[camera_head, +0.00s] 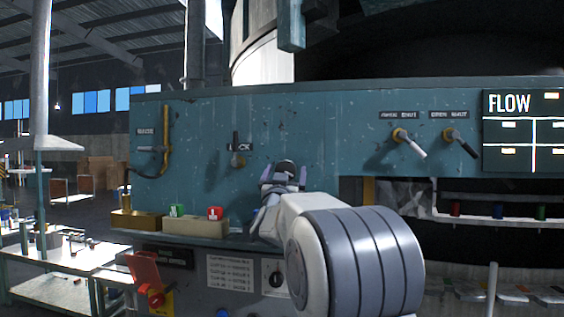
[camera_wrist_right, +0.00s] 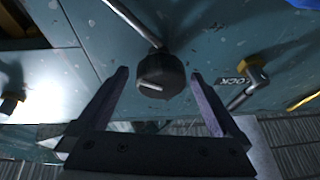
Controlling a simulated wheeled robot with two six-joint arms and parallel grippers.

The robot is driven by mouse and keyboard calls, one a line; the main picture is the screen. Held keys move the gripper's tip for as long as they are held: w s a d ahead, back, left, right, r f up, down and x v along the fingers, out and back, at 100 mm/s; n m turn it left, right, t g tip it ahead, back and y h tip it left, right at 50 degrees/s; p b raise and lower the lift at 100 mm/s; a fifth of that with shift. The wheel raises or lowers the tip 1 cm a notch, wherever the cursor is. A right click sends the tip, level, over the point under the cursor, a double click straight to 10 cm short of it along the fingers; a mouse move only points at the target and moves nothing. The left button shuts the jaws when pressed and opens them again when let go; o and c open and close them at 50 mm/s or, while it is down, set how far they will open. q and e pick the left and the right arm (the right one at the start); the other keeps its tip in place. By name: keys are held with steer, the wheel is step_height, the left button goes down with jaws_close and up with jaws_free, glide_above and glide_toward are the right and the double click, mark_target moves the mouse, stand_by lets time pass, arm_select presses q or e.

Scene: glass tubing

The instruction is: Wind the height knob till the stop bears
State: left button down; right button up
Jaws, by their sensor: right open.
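A dark, faceted knob (camera_wrist_right: 160,76) with a pale mark on it sits at the end of a thin metal rod in the right wrist view. The fingers of my right gripper (camera_wrist_right: 158,90) are open, one on each side of the knob, with a visible gap to each. In the head view my right gripper (camera_head: 283,184) is in front of the teal panel (camera_head: 300,130), and the dark knob (camera_head: 285,166) shows between its fingers. My right forearm hides what lies below. I cannot make out the stop. My left gripper is not in view.
A lock lever (camera_head: 238,161) is just left of my right gripper. Two valve levers (camera_head: 408,141) (camera_head: 461,140) and a flow display (camera_head: 522,130) are to the right. A ledge with green (camera_head: 177,210) and red (camera_head: 215,213) items lies lower left.

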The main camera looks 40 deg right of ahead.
steer(key=shift+w+d+r, duration=0.15)
steer(key=shift+w+d, duration=0.15)
steer(key=shift+d, duration=0.05)
steer(key=shift+c, duration=0.3)
